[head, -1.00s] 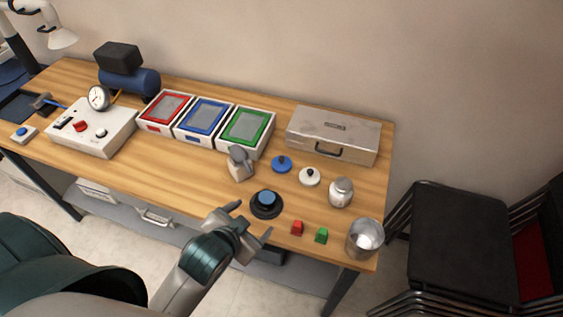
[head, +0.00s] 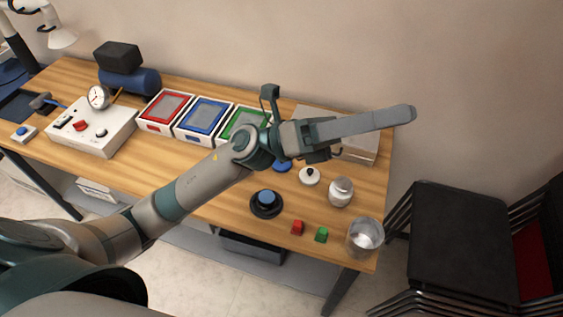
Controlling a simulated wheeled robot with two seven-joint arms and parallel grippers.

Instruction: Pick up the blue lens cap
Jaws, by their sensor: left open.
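The blue lens cap (head: 283,167), a small round blue disc, lies on the wooden table (head: 215,185) in front of the metal case. My left gripper (head: 355,128) is raised above the table, over the case and to the upper right of the cap in the picture. It is open; one long grey finger shows clearly and the other is largely hidden. I see nothing held in it. My right gripper is not in view.
A white knobbed disc (head: 309,176), a silver jar (head: 341,191), a black disc with blue top (head: 266,204), red (head: 297,228) and green (head: 321,235) blocks and a metal cup (head: 365,237) stand nearby. The metal case (head: 363,148) and green-framed tray (head: 236,124) are partly covered.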

